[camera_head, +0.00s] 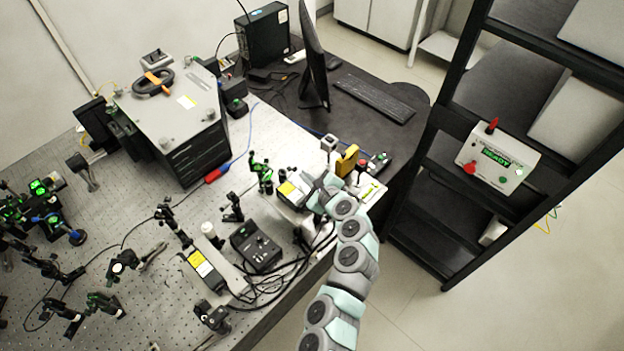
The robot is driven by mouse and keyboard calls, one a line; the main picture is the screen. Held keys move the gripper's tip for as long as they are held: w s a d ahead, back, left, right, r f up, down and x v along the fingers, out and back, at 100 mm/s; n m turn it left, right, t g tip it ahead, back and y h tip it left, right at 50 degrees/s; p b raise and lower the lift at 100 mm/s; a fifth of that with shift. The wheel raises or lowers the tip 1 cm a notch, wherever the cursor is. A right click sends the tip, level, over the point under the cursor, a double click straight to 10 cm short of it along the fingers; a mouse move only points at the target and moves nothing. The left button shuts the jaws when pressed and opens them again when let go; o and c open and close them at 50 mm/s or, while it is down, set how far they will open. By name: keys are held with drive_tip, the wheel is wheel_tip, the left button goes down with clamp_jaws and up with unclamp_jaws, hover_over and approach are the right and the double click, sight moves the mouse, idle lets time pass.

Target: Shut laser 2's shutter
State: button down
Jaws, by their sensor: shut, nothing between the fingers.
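My arm reaches up from the bottom edge, and my gripper (319,192) is at the right side of the bench. It is shut and empty; its fingertips are small and hard to make out. A laser housing with a yellow label (287,189) lies just left of my gripper, partly hidden by it. I cannot tell whether they touch. A second long laser housing with a yellow label (202,264) lies nearer the front. I cannot read which is laser 2, and no shutter position can be made out.
A dark control box (256,248) with cables stands between the housings. A yellow part (347,160) and a small red-knobbed box (379,161) are behind my gripper. Optics mounts crowd the left bench. A shelf rack (431,160) at right carries a white READY box (497,162).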

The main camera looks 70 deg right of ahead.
drive_tip(key=shift+x, duration=1.15)
